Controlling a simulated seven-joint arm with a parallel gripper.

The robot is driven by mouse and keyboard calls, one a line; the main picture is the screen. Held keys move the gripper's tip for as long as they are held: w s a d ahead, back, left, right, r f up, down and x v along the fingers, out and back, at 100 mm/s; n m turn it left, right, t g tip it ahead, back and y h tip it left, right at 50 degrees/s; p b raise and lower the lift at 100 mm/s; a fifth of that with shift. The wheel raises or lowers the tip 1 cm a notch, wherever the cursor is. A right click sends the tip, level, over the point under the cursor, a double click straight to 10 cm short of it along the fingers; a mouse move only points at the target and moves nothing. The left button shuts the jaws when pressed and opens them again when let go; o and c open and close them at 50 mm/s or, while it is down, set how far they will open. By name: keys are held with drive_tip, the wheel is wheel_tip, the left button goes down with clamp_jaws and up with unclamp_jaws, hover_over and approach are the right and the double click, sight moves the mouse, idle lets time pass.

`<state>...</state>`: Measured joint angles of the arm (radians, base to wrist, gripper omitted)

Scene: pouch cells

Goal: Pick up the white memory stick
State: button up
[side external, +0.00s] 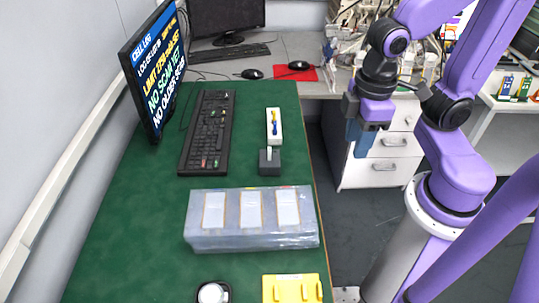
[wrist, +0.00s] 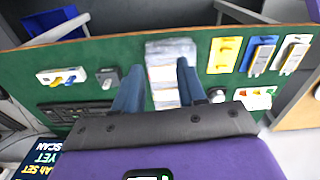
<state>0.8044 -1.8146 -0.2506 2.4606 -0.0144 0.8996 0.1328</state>
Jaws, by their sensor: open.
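A small white piece (side external: 269,151), which looks like the white memory stick, stands upright in a dark block (side external: 269,165) on the green bench. The dark block (wrist: 107,76) also shows in the wrist view, where the stick is too small to make out clearly. My gripper (side external: 361,139) is open and empty, raised to the right of the bench and apart from the stick and block. In the wrist view my gripper's blue fingers (wrist: 160,67) are spread, with the wrapped package seen between them and the block to their left.
A white tray (side external: 274,138) with blue and yellow pieces lies behind the block. A clear-wrapped package (side external: 195,238) with three pale panels lies in front. A keyboard (side external: 207,135) and monitor (side external: 155,70) stand left. A yellow fixture (side external: 293,289) is at the front.

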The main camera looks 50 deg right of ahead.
drive_tip(key=w+a+m, duration=0.2)
drive_tip(key=w+m, duration=0.7)
drive_tip(key=w, duration=0.3)
drive_tip(key=m+h, duration=0.1)
drive_tip(key=m, duration=0.9)
hover_over(270, 149)
drive_tip(key=shift+t, duration=0.3)
wheel_tip(270, 149, down, 14)
drive_tip(key=shift+s+a+f, duration=0.1)
drive_tip(key=shift+a+f, duration=0.05)
drive_tip(key=shift+f, duration=2.9)
clamp_jaws()
